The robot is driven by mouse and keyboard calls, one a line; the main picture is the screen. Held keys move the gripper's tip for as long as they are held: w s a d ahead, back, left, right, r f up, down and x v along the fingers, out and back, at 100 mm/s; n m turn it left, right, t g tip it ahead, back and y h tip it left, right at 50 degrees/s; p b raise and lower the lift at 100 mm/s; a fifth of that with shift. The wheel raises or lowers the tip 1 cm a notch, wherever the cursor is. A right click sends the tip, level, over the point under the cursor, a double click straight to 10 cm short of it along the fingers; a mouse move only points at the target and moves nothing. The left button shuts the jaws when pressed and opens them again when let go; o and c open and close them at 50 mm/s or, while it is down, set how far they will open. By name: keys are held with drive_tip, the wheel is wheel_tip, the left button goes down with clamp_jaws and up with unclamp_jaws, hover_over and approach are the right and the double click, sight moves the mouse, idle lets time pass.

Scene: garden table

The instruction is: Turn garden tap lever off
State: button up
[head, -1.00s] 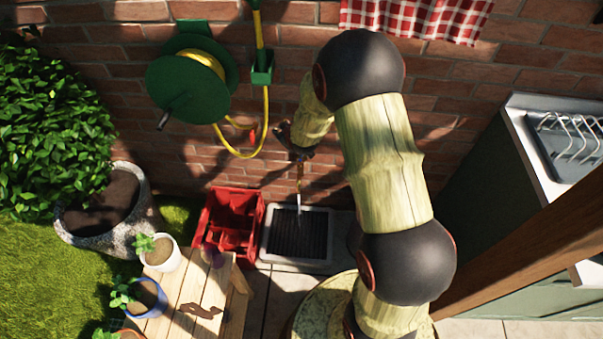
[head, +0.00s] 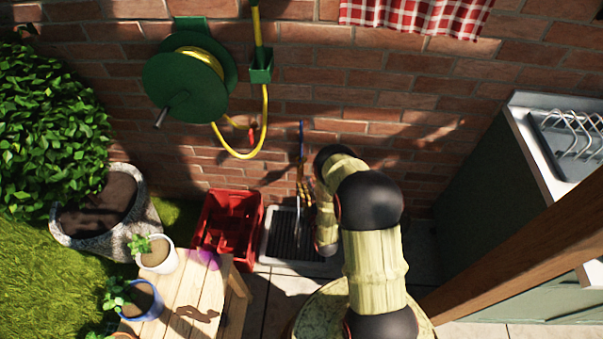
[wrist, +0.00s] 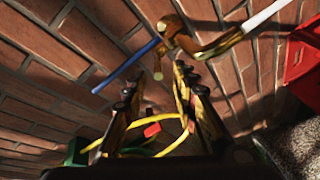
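The brass garden tap (wrist: 180,38) is on the brick wall in the wrist view. Its blue lever (wrist: 126,67) sticks out to the left, and its bent spout (wrist: 222,45) points right. A pale stream (wrist: 268,14) leaves the spout, like running water. In the head view the blue lever (head: 301,134) shows against the wall, and the stream (head: 298,214) falls towards the drain; my arm partly hides this area. My gripper (wrist: 160,76) is open, its two fingers apart just below the tap in the wrist picture. The lever lies beyond the fingertips; contact cannot be told.
A red crate (head: 228,222) stands left of the drain grate (head: 280,238). A green hose reel (head: 187,88) with yellow hose (head: 265,110) hangs on the wall to the left. A wooden table (head: 188,291) with potted plants is at lower left, a green cabinet (head: 470,190) at right.

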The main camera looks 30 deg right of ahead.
sight(301, 170)
drive_tip(key=shift+b+x, duration=1.35)
drive_tip(key=shift+x, duration=2.25)
drive_tip(key=shift+r, duration=0.15)
drive_tip(key=shift+c, duration=1.1)
clamp_jaws()
